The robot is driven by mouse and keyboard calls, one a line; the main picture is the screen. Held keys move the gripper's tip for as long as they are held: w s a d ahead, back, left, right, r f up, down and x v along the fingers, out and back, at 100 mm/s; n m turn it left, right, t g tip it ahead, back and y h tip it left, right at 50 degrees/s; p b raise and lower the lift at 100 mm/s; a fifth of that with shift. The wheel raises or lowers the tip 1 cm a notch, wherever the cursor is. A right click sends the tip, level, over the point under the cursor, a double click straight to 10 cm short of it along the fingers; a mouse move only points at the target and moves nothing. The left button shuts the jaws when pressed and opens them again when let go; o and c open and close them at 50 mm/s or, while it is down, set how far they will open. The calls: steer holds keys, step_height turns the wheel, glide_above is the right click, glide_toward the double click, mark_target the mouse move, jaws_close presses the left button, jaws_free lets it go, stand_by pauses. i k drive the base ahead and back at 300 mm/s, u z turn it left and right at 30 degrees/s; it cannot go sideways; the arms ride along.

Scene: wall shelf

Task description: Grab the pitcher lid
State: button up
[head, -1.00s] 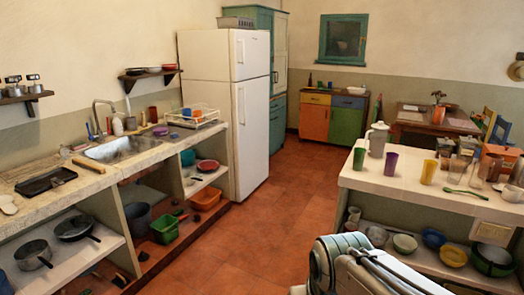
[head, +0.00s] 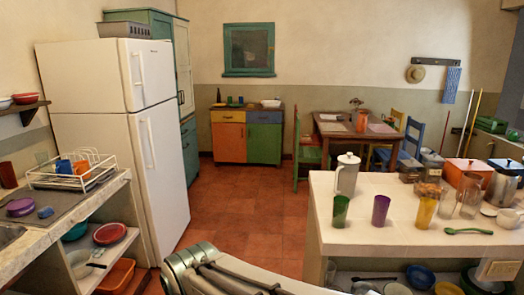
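A pale grey pitcher (head: 345,180) stands upright on the white counter (head: 368,245) at the right, near its far left corner. A light lid (head: 348,158) appears to sit on top of it; the fine detail is too small to tell. Part of my arm shows at the bottom centre, in front of the counter and well short of the pitcher. My gripper is out of the picture.
A green spoon (head: 467,231) lies on the counter. Open red floor (head: 240,210) lies between the fridge (head: 115,120) and counter.

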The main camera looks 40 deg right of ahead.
mark_target(348, 158)
steer(key=z, duration=0.2)
steer(key=i, duration=2)
steer(key=z, duration=1.25)
steer(key=i, duration=0.8)
steer(key=z, duration=1)
